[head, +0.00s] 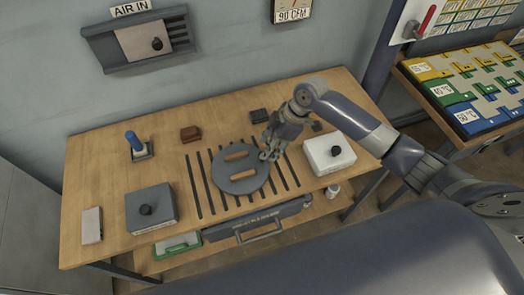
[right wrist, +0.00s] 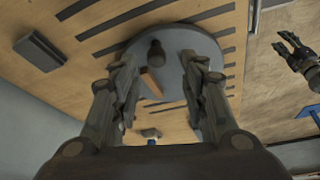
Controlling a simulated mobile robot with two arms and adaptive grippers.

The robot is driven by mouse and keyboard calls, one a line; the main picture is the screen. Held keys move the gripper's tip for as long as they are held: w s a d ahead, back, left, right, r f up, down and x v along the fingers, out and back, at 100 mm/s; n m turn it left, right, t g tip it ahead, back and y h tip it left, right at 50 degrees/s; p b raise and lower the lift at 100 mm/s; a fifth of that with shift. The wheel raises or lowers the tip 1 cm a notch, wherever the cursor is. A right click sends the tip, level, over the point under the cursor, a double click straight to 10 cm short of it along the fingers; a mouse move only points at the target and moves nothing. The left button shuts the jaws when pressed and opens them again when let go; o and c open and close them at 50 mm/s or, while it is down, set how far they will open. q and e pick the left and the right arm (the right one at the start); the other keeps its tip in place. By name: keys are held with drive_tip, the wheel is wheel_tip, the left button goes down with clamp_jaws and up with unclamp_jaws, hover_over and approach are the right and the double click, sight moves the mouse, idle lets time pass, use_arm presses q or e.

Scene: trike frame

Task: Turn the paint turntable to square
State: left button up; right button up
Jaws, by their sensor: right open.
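The paint turntable (head: 233,187) is a round grey disc on the bench with two tan elongated marks or slots. It also shows in the right wrist view (right wrist: 190,55), where a dark upright peg (right wrist: 156,52) stands near its edge. My right gripper (head: 268,152) is over the disc's back right edge. In the wrist view its open fingers (right wrist: 160,85) are on either side of the peg's line; I cannot tell whether they touch it. The gripper hides the peg in the head view. A dark shape at the wrist view's right looks like my left gripper (right wrist: 295,50).
Dark strips (head: 197,190) run across the wooden bench (head: 95,165) under the disc. A white box (head: 325,160) stands right, a grey box (head: 150,212) left, both with black knobs.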

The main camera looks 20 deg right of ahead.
drive_tip(key=x, duration=0.4)
drive_tip(key=shift+w+a+f+p, duration=0.15)
drive_tip(key=shift+w+f+p, duration=0.15)
drive_tip(key=shift+w, duration=0.05)
drive_tip(key=shift+a+f, duration=0.25)
drive_tip(key=shift+f, duration=0.45)
drive_tip(key=c, duration=0.8)
use_arm(q)
drive_tip(key=shift+r, duration=0.5)
use_arm(e)
clamp_jaws()
